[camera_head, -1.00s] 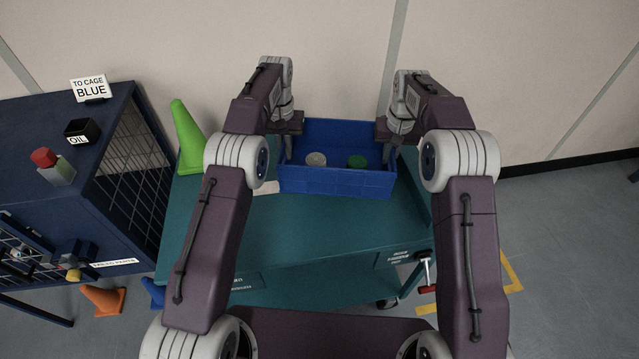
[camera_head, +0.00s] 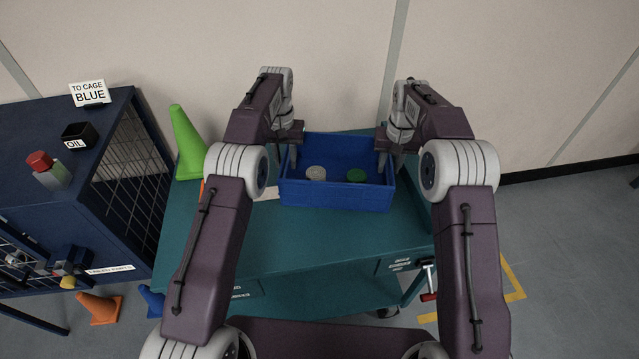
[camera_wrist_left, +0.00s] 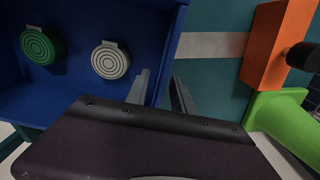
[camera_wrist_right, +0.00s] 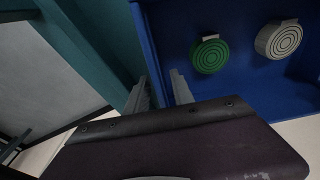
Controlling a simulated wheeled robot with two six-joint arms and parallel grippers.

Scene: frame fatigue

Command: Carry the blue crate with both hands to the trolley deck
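The blue crate (camera_head: 336,196) is over the back part of the teal trolley deck (camera_head: 330,238), looking level. I cannot tell whether its bottom touches the deck. A grey ringed disc (camera_head: 315,173) and a green one (camera_head: 356,175) lie inside it. My left gripper (camera_head: 292,158) is at the crate's left wall, with its fingers (camera_wrist_left: 162,85) either side of that wall. My right gripper (camera_head: 382,160) is at the right wall, its fingers (camera_wrist_right: 160,88) likewise astride it. Both look shut on the walls, though dark wrist housings hide part of the contact.
A green cone (camera_head: 187,145) stands at the deck's back left, with an orange object (camera_wrist_left: 275,45) beside it. A dark blue cage (camera_head: 125,190) stands left of the trolley. A pale wall (camera_head: 340,60) is close behind. The deck's front is clear. A red-handled lever (camera_head: 428,296) is front right.

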